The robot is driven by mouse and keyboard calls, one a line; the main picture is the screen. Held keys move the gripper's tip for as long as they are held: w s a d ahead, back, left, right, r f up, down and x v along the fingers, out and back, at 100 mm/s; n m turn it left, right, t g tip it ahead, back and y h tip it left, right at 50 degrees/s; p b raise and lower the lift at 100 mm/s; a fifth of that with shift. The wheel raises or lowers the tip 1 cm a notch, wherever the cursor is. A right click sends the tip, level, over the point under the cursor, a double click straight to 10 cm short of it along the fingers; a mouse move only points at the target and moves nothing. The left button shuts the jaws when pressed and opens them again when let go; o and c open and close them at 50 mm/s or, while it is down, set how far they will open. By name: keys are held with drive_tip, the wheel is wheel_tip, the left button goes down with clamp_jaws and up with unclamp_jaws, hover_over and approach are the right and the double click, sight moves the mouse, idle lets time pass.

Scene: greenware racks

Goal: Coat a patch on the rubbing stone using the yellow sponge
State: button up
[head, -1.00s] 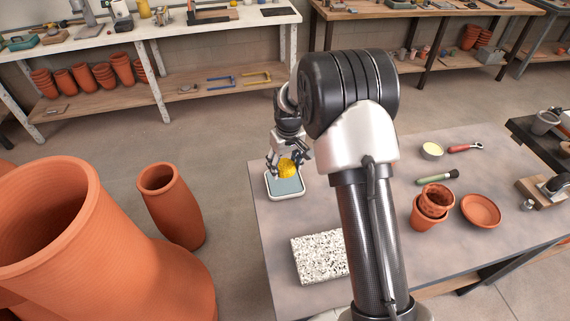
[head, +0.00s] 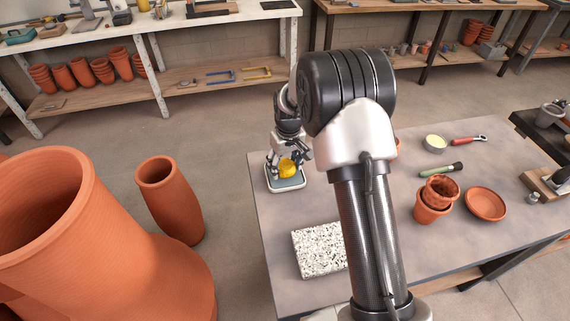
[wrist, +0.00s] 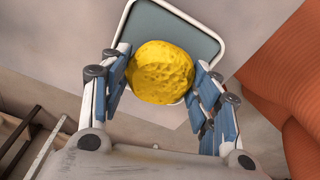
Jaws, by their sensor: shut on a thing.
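The yellow sponge (head: 288,168) is a rough round lump held in my gripper (head: 288,162). In the wrist view the sponge (wrist: 160,72) sits between both fingers of my gripper (wrist: 160,85), which are shut on its sides. It is over a white-rimmed tray (head: 285,189) with a grey-blue inside, at the table's far left corner. The tray also shows behind the sponge in the wrist view (wrist: 210,38). Whether the sponge touches the tray's inside is hidden. A black-and-white speckled block (head: 318,250), seemingly the rubbing stone, lies flat on the table nearer me, partly behind my arm.
On the table's right are a small cup (head: 435,143), a red-handled tool (head: 468,140), a green-handled brush (head: 440,169), stacked terracotta pots (head: 432,212) and a terracotta saucer (head: 486,204). Tall terracotta vessels (head: 170,200) stand left of the table. Bare tabletop lies between tray and block.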

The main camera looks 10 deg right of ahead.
sight(285, 164)
drive_tip(key=shift+f, duration=0.6)
idle(1.3)
drive_tip(key=shift+r, duration=0.1)
drive_tip(key=shift+r+p, duration=2.2)
drive_tip(key=shift+r, duration=1.3)
drive_tip(key=shift+f, duration=0.1)
drive_tip(key=s+r+m, duration=0.3)
drive_tip(key=s, duration=1.3)
drive_tip(key=shift+s, duration=0.3)
